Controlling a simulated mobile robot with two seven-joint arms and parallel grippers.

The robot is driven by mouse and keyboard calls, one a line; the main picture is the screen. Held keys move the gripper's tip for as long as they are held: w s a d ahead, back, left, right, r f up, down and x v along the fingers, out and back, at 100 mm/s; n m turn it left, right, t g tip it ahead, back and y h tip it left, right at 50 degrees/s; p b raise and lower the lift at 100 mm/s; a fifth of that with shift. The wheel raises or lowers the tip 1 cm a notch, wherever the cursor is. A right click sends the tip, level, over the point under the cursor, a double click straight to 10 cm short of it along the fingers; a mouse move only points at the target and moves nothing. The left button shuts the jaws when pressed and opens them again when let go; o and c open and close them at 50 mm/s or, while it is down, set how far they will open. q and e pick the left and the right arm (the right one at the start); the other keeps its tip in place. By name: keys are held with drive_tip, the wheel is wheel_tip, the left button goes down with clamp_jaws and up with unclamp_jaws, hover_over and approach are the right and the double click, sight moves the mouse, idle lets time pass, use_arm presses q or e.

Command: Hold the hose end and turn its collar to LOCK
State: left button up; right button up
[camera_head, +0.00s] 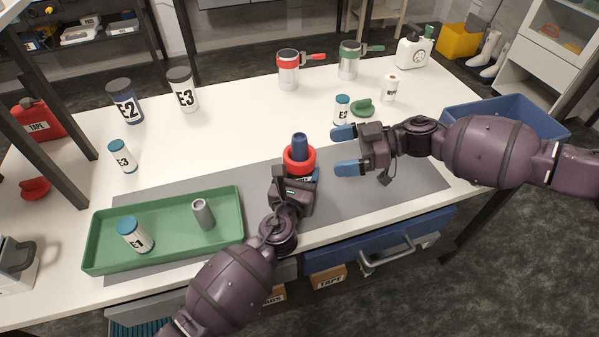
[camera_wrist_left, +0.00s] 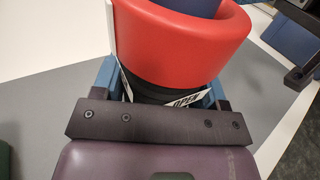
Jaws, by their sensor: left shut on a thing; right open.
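The hose end stands upright on the grey mat, with a red collar (camera_head: 299,160) around a dark blue tube (camera_head: 299,142). In the left wrist view the red collar (camera_wrist_left: 185,45) sits above a black body (camera_wrist_left: 150,92), and a white label (camera_wrist_left: 187,101) there reads OPEN. My left gripper (camera_head: 303,179) is shut on the hose end just below the collar, one blue finger on each side. My right gripper (camera_head: 346,150) is open and empty to the right of the collar, its fingers pointing left toward it. The lower part of the hose end is hidden by my left gripper.
A green tray (camera_head: 170,252) with an E1 jar (camera_head: 135,235) and a grey cylinder (camera_head: 203,214) lies at front left. Several jars and a green-lidded piece stand behind. A blue bin (camera_head: 510,113) is at right. The grey mat (camera_head: 400,185) is clear at right.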

use_arm(q)
drive_tip(key=o, duration=1.1)
drive_tip(key=shift+o, duration=0.2)
drive_tip(key=v, duration=1.2)
drive_tip(key=shift+a+f, duration=0.1)
